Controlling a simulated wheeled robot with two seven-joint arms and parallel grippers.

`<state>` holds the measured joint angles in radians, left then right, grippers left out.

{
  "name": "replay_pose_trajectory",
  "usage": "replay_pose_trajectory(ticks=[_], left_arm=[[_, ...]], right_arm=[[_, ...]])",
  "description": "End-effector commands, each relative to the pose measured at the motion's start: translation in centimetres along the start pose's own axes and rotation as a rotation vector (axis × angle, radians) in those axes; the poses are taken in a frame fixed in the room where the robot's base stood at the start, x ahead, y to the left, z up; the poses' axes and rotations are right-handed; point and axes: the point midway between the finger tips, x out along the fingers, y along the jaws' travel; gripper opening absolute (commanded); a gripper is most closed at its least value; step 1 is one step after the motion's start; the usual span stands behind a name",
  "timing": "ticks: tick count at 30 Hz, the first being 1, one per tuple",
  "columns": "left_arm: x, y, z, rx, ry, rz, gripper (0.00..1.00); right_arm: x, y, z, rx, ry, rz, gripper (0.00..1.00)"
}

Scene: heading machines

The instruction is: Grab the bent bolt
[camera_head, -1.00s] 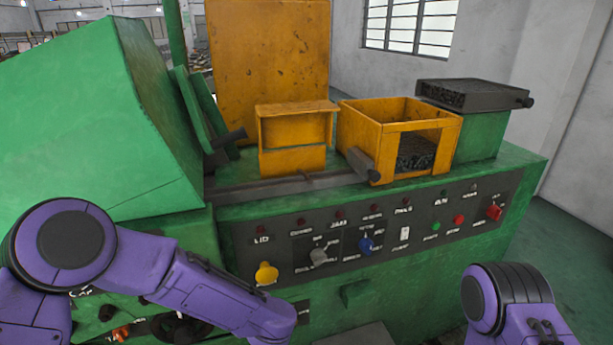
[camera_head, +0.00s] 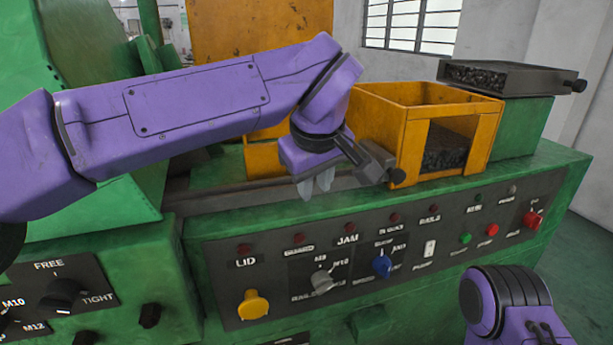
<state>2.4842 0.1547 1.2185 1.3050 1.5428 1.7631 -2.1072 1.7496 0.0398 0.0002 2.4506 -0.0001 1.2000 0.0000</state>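My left gripper (camera_head: 315,187) hangs from the arm that crosses from the left, its pale fingers pointing down over the rail at the front of the green machine. The two fingertips show a little apart, with nothing seen between them. I cannot make out a bent bolt; the arm hides part of the rail and the smaller yellow guard. Only a purple link of my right arm shows at lower right; its gripper is out of view.
The control panel (camera_head: 395,235) with knobs and buttons runs along the machine's front below the gripper. A dark tray (camera_head: 510,75) of small pieces sits on a green block at right. Dark contents (camera_head: 445,148) show inside the yellow bin.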

Motion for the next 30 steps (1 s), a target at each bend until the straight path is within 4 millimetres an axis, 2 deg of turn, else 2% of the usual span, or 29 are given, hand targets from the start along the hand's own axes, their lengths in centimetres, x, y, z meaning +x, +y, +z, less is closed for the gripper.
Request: replay_pose_trajectory(ticks=[1,3,6,11,16,18,21,28,29,30], left_arm=[[0.1,0.2,-1.5,-0.01,0.001,-0.006,0.27],[0.8,0.5,-3.2,-0.021,0.003,-0.011,0.27],[1.8,1.0,-5.2,-0.029,0.005,-0.014,0.27],[2.8,1.7,-6.7,-0.029,0.008,-0.013,0.27],[3.9,3.1,-9.0,-0.028,0.008,-0.015,0.27],[5.6,2.9,-8.9,-0.024,0.006,-0.016,0.27],[6.9,2.8,-8.9,-0.025,0.007,-0.015,0.27],[7.4,2.8,-8.9,-0.027,0.009,-0.014,0.27],[7.4,2.8,-8.9,-0.027,0.009,-0.014,0.24],[7.4,2.8,-8.9,-0.026,0.009,-0.014,0.11]], right_arm=[[-1.0,0.1,-0.4,0.0,0.0,0.001,0.43],[-1.7,0.2,-0.7,0.0,0.0,0.001,0.43],[-2.4,0.2,-1.0,0.001,0.0,0.0,0.43],[-2.9,0.2,-1.2,0.0,0.001,0.0,0.43],[-4.7,0.4,-2.0,0.0,0.001,0.0,0.43],[-4.5,0.4,-1.9,0.001,0.001,0.0,0.43],[-4.7,0.4,-2.0,0.0,0.001,0.0,0.43],[-4.6,0.4,-1.9,0.0,0.001,0.0,0.43],[-4.6,0.4,-1.9,0.0,0.001,0.0,0.43],[-4.6,0.4,-1.9,0.0,0.001,0.0,0.43]])
